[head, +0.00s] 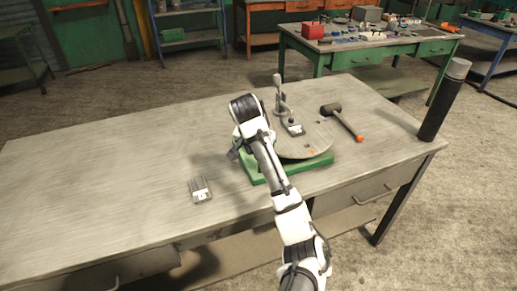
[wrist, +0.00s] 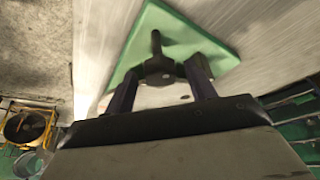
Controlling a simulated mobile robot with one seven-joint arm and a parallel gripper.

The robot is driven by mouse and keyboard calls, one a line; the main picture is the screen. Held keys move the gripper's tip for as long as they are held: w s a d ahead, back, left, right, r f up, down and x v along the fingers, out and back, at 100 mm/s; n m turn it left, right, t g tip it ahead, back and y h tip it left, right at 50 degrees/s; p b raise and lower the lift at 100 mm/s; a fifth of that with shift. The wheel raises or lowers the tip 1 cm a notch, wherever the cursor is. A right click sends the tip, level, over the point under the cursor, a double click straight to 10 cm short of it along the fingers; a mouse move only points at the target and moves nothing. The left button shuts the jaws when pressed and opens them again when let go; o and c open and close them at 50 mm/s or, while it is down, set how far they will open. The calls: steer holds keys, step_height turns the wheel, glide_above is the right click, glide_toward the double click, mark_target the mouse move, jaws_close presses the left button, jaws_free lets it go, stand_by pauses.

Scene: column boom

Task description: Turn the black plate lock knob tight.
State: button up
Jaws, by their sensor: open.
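In the wrist view the black plate lock knob (wrist: 158,66) shows at the edge of the green base (wrist: 193,38), with one dark arm pointing up the picture. My gripper (wrist: 163,82) is open, with one finger on each side of the knob's hub. I cannot tell whether either finger touches it. In the head view my gripper (head: 236,150) is beside the left side of the green base (head: 255,174), under a round grey plate (head: 305,146). My arm hides the knob there.
A dark cylinder (head: 441,102) stands at the right corner. The bench's left side is clear.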

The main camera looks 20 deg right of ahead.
steer(key=shift+r, duration=0.45)
steer(key=v, duration=1.3)
steer(key=shift+s+a+f, duration=0.15)
